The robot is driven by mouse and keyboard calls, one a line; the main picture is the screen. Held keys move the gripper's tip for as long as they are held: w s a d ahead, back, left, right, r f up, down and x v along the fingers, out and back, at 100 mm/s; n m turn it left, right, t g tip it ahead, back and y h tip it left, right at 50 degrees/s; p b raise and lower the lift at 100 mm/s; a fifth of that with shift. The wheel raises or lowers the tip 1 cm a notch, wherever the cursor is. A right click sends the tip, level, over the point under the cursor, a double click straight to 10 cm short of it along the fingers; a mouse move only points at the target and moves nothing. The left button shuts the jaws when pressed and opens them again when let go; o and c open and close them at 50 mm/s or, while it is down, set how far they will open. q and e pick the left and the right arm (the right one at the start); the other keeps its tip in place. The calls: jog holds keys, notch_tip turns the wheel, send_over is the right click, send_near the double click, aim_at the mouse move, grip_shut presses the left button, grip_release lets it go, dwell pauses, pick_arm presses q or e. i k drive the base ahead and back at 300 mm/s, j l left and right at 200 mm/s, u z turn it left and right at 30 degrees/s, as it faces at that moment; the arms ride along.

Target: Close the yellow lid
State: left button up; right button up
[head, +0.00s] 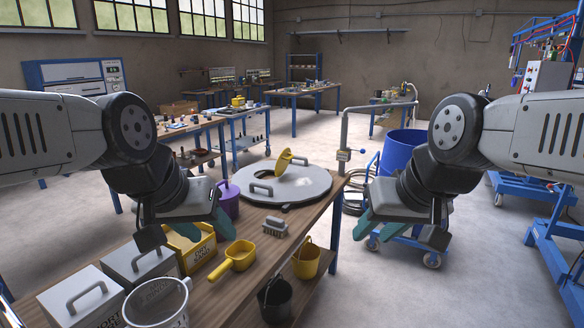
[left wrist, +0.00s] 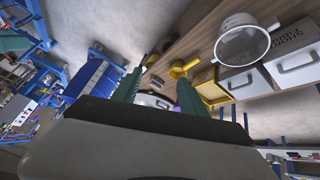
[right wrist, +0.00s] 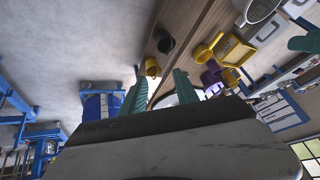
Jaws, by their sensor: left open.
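The yellow lid (head: 285,161) stands tilted up on the large round grey cover (head: 300,184), at the far end of the wooden bench, so it is open. A grey handle (head: 261,189) sits on the cover beside it. My left gripper (head: 212,236) is open and empty over the bench, nearer than the cover and to its left; its spread teal fingers show in the left wrist view (left wrist: 158,85). My right gripper (head: 396,236) is open and empty to the right of the bench; its spread fingers show in the right wrist view (right wrist: 157,85). Neither touches the lid.
Two buckets sit below the bench's right edge. A blue barrel (head: 402,150) stands behind my right arm.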

aim_at(282, 162)
jog(key=i+l, duration=0.4)
jog(key=i, duration=0.25)
jog(key=i+l+u, duration=0.1)
jog(key=i+l, duration=0.3)
jog(key=i, duration=0.3)
jog(key=i+l, duration=0.45)
jog(key=i, duration=0.2)
jog(key=j+u, duration=0.05)
